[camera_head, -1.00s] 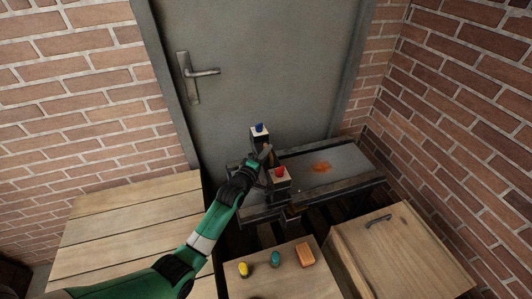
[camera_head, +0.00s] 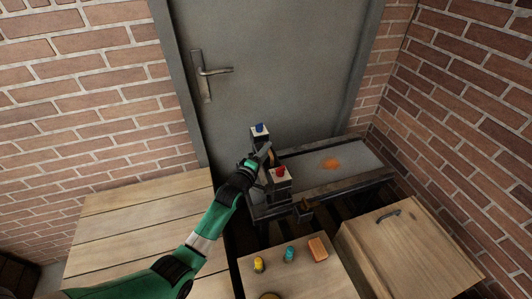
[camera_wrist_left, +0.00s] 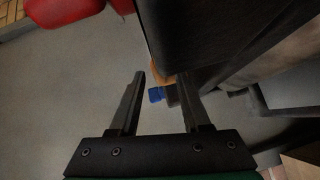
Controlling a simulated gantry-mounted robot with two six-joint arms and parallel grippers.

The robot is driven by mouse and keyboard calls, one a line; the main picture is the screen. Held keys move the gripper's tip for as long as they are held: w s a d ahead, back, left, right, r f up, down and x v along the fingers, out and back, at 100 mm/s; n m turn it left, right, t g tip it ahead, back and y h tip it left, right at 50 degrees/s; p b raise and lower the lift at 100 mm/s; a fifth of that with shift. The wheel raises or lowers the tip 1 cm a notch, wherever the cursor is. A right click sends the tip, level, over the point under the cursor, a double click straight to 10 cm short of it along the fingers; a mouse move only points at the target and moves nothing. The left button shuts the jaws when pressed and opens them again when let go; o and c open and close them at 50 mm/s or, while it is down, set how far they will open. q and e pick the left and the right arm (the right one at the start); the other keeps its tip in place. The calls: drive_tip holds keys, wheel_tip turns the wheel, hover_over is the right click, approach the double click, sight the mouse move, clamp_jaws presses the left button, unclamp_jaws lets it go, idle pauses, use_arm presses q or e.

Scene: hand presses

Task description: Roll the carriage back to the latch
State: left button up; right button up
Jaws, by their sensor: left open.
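The press carriage spans the dark-framed press bed (camera_head: 358,180) near its left end in the head view. It has a white-topped block with a blue knob (camera_head: 261,128) at the back and one with a red knob (camera_head: 281,171) at the front. My left gripper (camera_head: 264,154) is at the carriage, between the two blocks. In the left wrist view its two fingers (camera_wrist_left: 162,78) are apart, with a small blue part (camera_wrist_left: 157,95) showing between them. I cannot tell whether they touch the carriage. I cannot make out the latch. My right gripper is not in view.
A grey plate with an orange blot (camera_head: 331,163) covers the bed's right part. A small table in front holds a yellow knob (camera_head: 258,265), a teal knob (camera_head: 290,254) and an orange block (camera_head: 318,248). A wooden cabinet (camera_head: 410,255) stands right, a plank table (camera_head: 130,235) left.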

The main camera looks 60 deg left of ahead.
use_arm(q)
drive_tip(key=shift+w, duration=0.1)
drive_tip(key=shift+d, duration=0.1)
drive_tip(key=shift+s+d+p, duration=0.1)
drive_tip(key=shift+s+p, duration=0.2)
drive_tip(key=p+v, duration=0.4)
drive_tip(key=v, duration=0.7)
